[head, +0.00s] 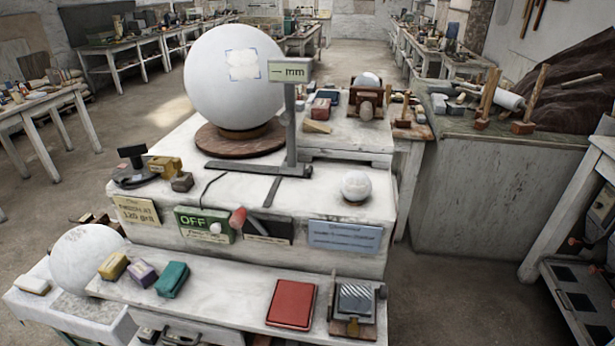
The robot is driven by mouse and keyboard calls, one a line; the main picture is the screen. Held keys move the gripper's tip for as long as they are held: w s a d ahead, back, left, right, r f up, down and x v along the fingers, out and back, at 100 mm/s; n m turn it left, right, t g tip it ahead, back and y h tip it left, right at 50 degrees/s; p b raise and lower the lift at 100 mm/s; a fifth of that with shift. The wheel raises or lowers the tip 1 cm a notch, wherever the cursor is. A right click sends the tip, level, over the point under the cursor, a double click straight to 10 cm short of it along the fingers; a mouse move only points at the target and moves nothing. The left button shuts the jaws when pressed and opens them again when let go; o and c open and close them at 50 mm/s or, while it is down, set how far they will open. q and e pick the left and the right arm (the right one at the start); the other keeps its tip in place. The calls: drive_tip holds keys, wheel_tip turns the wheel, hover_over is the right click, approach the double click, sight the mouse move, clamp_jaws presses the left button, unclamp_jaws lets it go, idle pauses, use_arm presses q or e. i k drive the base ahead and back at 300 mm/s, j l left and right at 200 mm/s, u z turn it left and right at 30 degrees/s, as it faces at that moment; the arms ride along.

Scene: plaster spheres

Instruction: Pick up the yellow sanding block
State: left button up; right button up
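A yellow block (113,266) lies on the lower white ledge at the front left. It is at the left end of a short row, with a purple and white block (142,273) and a green block (172,280) to its right. Another yellow-brown block (164,166) sits on the upper bench top beside a black stand (134,160). A yellow card (137,211) reading "120 grit" is on the bench front above the row. Neither of my grippers is in view.
A large white sphere (222,95) stands on a round wooden base behind. A smaller sphere (86,260) is close left of the row. A red pad (291,304) and a metal-faced fixture (354,301) sit further right on the ledge (230,296), which is clear between green block and pad.

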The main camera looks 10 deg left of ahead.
sight(114, 266)
drive_tip(key=k+j+u, duration=0.15)
drive_tip(key=u, duration=1.35)
